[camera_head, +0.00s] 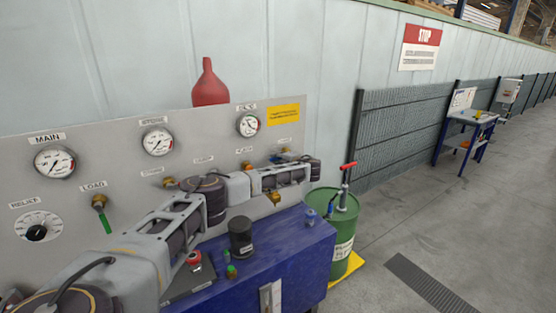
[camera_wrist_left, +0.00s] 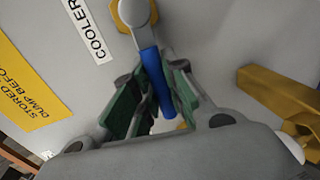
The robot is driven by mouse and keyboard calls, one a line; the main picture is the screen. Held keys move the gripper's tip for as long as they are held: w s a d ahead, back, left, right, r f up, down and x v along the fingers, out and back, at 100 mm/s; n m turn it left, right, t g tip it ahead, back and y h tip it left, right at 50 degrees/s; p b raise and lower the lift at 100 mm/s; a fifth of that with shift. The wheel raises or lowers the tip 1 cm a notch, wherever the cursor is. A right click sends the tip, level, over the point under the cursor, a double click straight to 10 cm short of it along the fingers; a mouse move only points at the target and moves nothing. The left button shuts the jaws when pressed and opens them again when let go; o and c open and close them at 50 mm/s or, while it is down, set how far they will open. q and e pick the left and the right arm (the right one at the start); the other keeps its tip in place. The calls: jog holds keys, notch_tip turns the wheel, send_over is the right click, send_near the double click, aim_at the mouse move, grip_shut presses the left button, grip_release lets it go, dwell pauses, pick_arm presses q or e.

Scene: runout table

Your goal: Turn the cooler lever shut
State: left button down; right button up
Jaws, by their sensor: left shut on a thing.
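The cooler lever (camera_wrist_left: 149,68) has a blue grip and a grey hub on a brass fitting. In the left wrist view it hangs from the hub at the top, close to the COOLER label (camera_wrist_left: 86,30). My left gripper (camera_wrist_left: 156,92) has its green pads on both sides of the blue grip and is shut on it. In the head view my left gripper (camera_head: 312,168) is at the right end of the gauge panel, and it mostly hides the lever. My right gripper is not in view.
The grey panel (camera_head: 110,150) carries gauges and other valves, including a green-handled one (camera_head: 104,215) under LOAD. A blue cabinet (camera_head: 290,245) with a dark canister (camera_head: 240,237) stands below my arm. A green drum (camera_head: 338,235) stands to the right. The floor beyond is open.

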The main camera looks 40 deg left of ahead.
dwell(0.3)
pick_arm(q)
jog(key=c, duration=1.4)
grip_release()
jog(key=shift+w, duration=0.1)
jog(key=shift+c, duration=0.2)
jog(key=v, duration=1.2)
